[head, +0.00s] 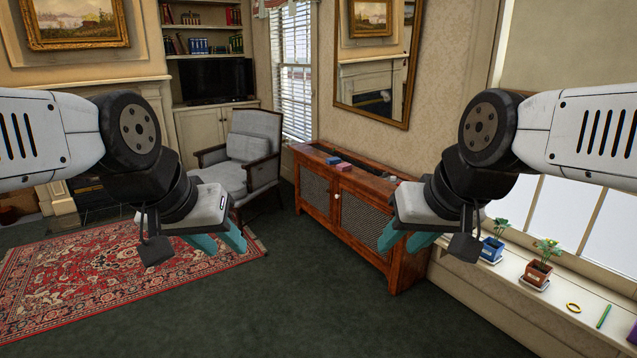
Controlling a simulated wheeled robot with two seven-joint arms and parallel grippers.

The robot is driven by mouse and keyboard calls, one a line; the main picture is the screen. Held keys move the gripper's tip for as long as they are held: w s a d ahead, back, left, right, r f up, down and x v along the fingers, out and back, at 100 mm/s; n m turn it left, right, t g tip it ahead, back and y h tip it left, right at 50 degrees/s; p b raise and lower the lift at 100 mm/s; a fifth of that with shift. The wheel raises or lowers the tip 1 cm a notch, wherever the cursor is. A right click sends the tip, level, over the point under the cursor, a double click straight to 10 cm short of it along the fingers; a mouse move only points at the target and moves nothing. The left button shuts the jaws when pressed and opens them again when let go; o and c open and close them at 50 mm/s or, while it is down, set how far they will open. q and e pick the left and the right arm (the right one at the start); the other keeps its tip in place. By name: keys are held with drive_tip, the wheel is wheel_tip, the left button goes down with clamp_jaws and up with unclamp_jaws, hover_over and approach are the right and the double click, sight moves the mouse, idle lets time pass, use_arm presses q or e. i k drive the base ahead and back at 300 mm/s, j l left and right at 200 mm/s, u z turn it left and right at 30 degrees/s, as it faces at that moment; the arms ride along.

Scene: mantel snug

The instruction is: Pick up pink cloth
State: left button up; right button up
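A small pinkish-red item (344,167) lies on top of the wooden cabinet, near its middle. It may be the pink cloth, but it is too small to be sure. My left gripper (222,241) hangs in the air above the rug's right end, with teal fingers apart and nothing seen between them. My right gripper (405,241) hangs in the air in front of the cabinet's right end, also with teal fingers apart and empty. Both are well away from the pinkish-red item.
The wooden cabinet (322,201) stands along the wall, with a blue item (333,160) on it. A grey armchair (247,150) stands left of it. Potted plants (541,265), a yellow ring (573,307) and a green stick (604,316) are on the windowsill. The dark carpet (310,310) is clear.

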sight(344, 166)
drive_tip(key=i, duration=3.1)
drive_tip(key=i+z, duration=0.15)
drive_tip(key=i, duration=0.5)
drive_tip(key=i+j, duration=0.2)
drive_tip(key=i, duration=0.45)
